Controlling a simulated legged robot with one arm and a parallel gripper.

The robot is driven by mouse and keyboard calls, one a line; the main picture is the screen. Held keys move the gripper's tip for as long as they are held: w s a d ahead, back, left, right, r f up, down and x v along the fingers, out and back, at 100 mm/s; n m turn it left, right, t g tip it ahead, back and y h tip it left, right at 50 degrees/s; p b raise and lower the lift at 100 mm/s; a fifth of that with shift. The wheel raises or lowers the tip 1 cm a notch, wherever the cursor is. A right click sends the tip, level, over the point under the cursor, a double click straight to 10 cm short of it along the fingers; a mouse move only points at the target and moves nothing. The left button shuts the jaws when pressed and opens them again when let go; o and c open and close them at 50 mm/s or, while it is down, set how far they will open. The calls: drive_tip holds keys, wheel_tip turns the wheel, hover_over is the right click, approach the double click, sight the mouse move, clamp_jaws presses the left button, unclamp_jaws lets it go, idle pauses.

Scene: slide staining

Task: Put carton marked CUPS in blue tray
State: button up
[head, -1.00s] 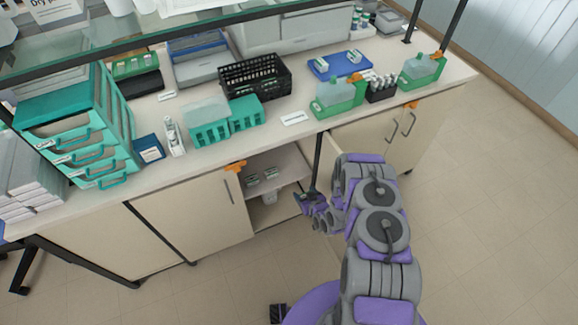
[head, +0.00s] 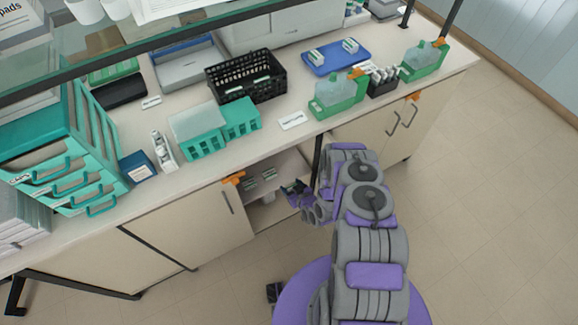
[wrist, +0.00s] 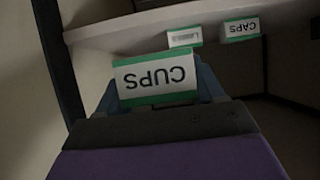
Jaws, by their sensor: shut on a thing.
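The white carton marked CUPS (wrist: 157,78), with green edges, is between the fingers of my gripper (wrist: 155,90) in the wrist view; its label appears upside down. My gripper (head: 292,192) is shut on it, in front of the open cupboard under the bench. In the head view the held carton is too small to make out. The blue tray (head: 335,65) lies on the bench top at the back, with two small white-and-green cartons on it.
Inside the cupboard, a carton marked CAPS (wrist: 239,29) and another carton (wrist: 184,37) with an unreadable label sit on the shelf (wrist: 125,30). On the bench are a black basket (head: 247,80), teal racks (head: 203,142) and green-based bottles (head: 336,95).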

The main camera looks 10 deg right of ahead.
drive_tip(key=b, duration=0.4)
hover_over(287, 165)
drive_tip(key=s, duration=0.2)
drive_tip(key=shift+w+d+f, duration=0.1)
drive_tip(key=shift+w+f, duration=0.05)
drive_tip(key=shift+f, duration=0.55)
drive_tip(key=shift+w+f, duration=0.1)
drive_tip(key=shift+w, duration=0.55)
drive_tip(key=shift+w+f+b, duration=0.15)
drive_tip(key=shift+f+b, duration=0.25)
drive_tip(key=shift+f, duration=0.4)
drive_tip(key=shift+w+f+b, duration=0.1)
drive_tip(key=shift+f+b, duration=0.25)
drive_tip(key=shift+f, duration=0.4)
drive_tip(key=shift+r, duration=0.1)
drive_tip(key=o, duration=1)
drive_tip(key=shift+f, duration=0.25)
drive_tip(key=p+v, duration=0.5)
drive_tip(key=v, duration=1.2)
drive_tip(key=shift+s+p, duration=0.3)
drive_tip(key=shift+p, duration=0.05)
